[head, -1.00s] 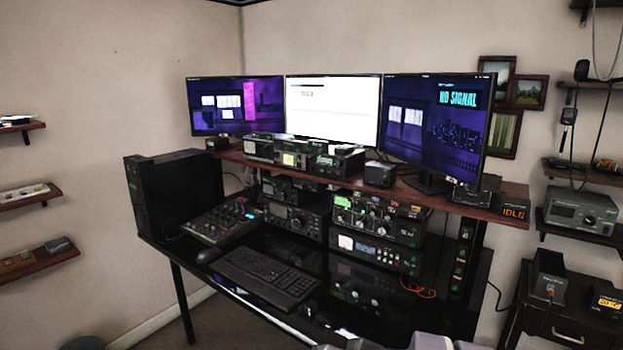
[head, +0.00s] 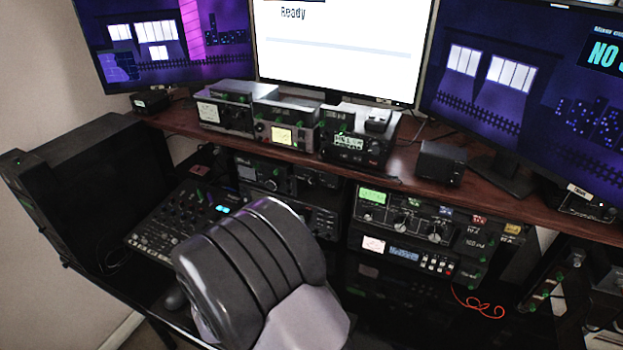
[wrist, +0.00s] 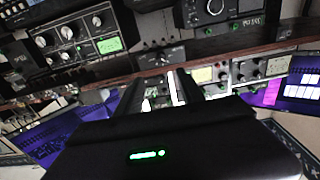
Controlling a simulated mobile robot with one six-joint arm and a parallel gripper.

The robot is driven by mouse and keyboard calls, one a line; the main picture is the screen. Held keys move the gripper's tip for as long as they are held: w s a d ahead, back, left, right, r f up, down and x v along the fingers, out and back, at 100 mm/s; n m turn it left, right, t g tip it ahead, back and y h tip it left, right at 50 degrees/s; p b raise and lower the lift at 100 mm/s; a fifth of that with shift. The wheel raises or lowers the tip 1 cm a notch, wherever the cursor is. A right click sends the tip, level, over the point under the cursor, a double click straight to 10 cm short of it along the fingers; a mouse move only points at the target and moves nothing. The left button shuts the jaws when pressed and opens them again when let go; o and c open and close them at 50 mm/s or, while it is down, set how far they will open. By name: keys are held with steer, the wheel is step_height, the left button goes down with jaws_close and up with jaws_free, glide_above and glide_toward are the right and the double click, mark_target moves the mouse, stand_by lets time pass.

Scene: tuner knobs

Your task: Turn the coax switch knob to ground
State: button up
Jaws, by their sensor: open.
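My gripper (wrist: 163,86) shows in the wrist view, with two dark fingers apart and nothing between them. Beyond the fingertips, apart from them, is a small dark box (wrist: 161,58) with small controls on its face. In the head view a small dark box (head: 441,163) sits on the wooden shelf below the right monitor. No label for the coax switch knob or its ground position is readable, so I cannot tell which control it is. My arm covers part of the desk in the head view, and the gripper itself is hidden there.
The wooden shelf (head: 405,190) carries several radios and monitors. Below it are a mixer (head: 180,222) and stacked radios with knobs (head: 410,228). A black PC tower (head: 95,190) stands at left. An orange cable (head: 480,304) lies at right. The wrist view appears upside down.

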mark_target(312, 185)
steer(key=b+x, duration=0.1)
steer(key=x, duration=1.3)
steer(key=shift+a+f+b, duration=0.1)
steer(key=shift+f+b, duration=0.05)
steer(key=shift+b, duration=0.25)
steer(key=shift+c, duration=0.5)
jaws_close()
